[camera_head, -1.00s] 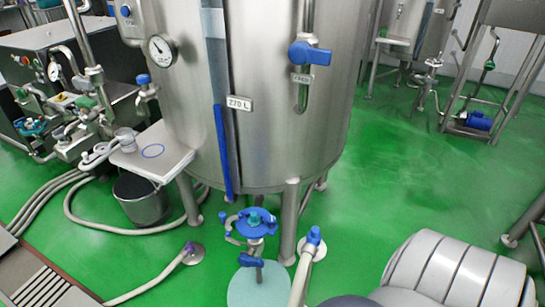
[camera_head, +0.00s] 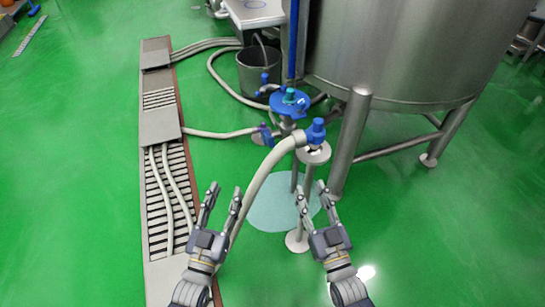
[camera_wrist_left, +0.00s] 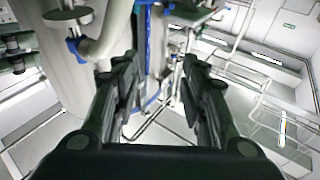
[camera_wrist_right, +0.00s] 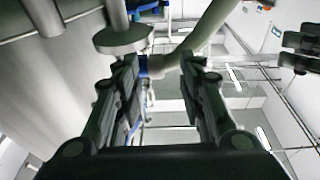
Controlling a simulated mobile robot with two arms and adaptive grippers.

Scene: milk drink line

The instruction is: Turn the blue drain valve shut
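A blue round valve part with a teal hub (camera_head: 290,101) stands on the pipework below the big steel tank. A blue fitting (camera_head: 316,131) sits at the upper end of a pale hose, right of it and nearer to me. I cannot tell which blue part is the drain valve. My left gripper (camera_head: 225,190) is open and empty, left of and nearer than the valve. My right gripper (camera_head: 312,188) is open and empty, nearer than the blue fitting and apart from it. The blue fitting also shows in the left wrist view (camera_wrist_left: 75,45).
The steel tank (camera_head: 415,50) and its legs (camera_head: 350,140) stand at the back right. The pale hose (camera_head: 258,180) runs down between my grippers. A floor drain grate (camera_head: 158,200) lies at left. A dark bucket (camera_head: 258,72) stands behind.

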